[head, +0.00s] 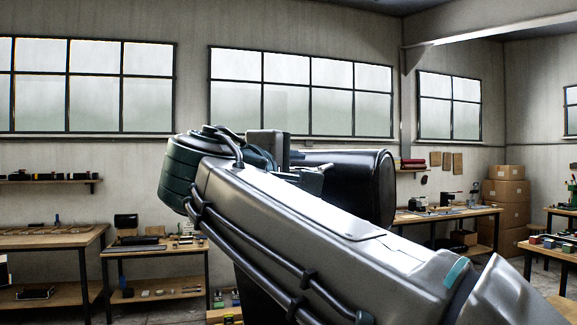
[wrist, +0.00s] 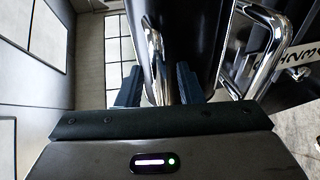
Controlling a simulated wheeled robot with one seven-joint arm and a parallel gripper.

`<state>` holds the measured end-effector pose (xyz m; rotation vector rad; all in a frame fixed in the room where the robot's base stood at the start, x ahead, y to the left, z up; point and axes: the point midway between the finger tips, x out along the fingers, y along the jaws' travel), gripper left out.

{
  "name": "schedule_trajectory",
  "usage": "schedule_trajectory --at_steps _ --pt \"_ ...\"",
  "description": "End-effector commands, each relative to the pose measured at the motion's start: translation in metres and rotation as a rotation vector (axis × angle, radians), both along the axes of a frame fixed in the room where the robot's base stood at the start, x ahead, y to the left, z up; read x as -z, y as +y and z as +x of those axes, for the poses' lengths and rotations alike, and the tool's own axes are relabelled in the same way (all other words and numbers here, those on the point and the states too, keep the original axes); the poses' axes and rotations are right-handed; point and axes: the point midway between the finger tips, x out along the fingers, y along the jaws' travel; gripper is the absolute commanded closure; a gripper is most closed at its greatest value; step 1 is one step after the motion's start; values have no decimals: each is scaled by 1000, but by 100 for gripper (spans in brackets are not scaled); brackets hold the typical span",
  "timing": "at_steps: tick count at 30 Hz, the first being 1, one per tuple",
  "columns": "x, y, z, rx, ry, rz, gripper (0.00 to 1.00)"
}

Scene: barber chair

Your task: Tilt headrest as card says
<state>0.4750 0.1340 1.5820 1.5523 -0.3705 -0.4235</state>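A black padded cushion with a rounded end, which looks like the headrest (head: 372,185), shows in the head view behind my arm, which hides much of it. My gripper (wrist: 158,88) shows in the wrist view with its two dark fingers apart. A chrome bar (wrist: 154,55) and a black surface lie in the space between and beyond the fingers. I cannot tell whether either finger touches them. A pale plate with dark lettering (wrist: 298,62), perhaps the card, is at the right edge of the wrist view, partly cut off and not readable.
A bent chrome frame (wrist: 268,30) stands right of the fingers in the wrist view. In the head view, workbenches (head: 155,250) stand along the wall at left, another bench (head: 445,215) at right, and cardboard boxes (head: 506,205) beyond it.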

Motion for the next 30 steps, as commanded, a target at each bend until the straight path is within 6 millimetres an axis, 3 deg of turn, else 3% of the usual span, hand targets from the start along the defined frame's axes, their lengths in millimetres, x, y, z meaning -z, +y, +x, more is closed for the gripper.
schedule_trajectory --at_steps 12,16,19,20,30 --pt "1 -4 8 -1 0 1 67" --pt "1 -4 8 0 0 1 100" --pt "1 -4 8 -1 1 1 100" --pt "2 7 8 -2 2 0 100" --pt "-6 -5 9 -3 -1 1 100"
